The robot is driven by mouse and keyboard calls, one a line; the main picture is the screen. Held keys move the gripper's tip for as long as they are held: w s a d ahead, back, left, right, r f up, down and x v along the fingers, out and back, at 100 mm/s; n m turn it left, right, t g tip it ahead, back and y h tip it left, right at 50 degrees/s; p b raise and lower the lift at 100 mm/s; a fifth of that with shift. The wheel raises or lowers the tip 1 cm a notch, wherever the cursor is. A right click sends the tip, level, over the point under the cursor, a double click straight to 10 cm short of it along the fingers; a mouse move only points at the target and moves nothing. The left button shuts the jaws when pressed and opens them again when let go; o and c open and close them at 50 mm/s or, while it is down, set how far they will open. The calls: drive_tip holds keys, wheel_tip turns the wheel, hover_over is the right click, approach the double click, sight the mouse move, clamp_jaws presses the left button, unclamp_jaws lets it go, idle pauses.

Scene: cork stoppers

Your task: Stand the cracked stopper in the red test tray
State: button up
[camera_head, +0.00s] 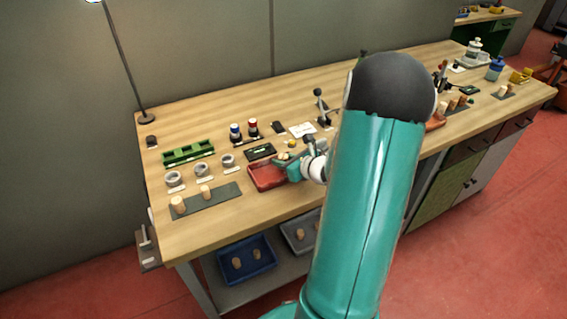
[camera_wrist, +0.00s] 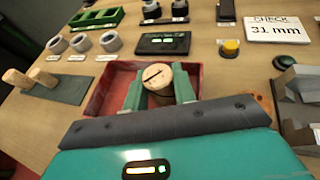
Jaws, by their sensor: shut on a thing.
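In the wrist view my gripper (camera_wrist: 158,92) is shut on a cork stopper (camera_wrist: 157,76). A dark crack-like line runs across the stopper's round end face, which points toward the camera. The stopper and fingers are over the red test tray (camera_wrist: 97,98); I cannot tell whether the stopper touches the tray floor. In the head view the red tray (camera_head: 262,184) is on the bench, with my gripper (camera_head: 290,170) at its right side. The stopper is not clear there, and my arm covers much of the bench.
Two corks (camera_wrist: 28,78) stand on a dark mat (camera_wrist: 68,90) left of the tray. Several grey rings (camera_wrist: 81,43) and a green rack (camera_wrist: 95,20) are behind. A black display (camera_wrist: 163,43), yellow button (camera_wrist: 229,49) and "31 mm" card (camera_wrist: 277,31) lie beyond the tray.

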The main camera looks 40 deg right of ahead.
drive_tip(key=shift+f, duration=0.55)
drive_tip(key=shift+f, duration=0.1)
drive_tip(key=shift+f, duration=0.1)
drive_tip(key=o, duration=0.7)
drive_tip(key=shift+c, duration=0.2)
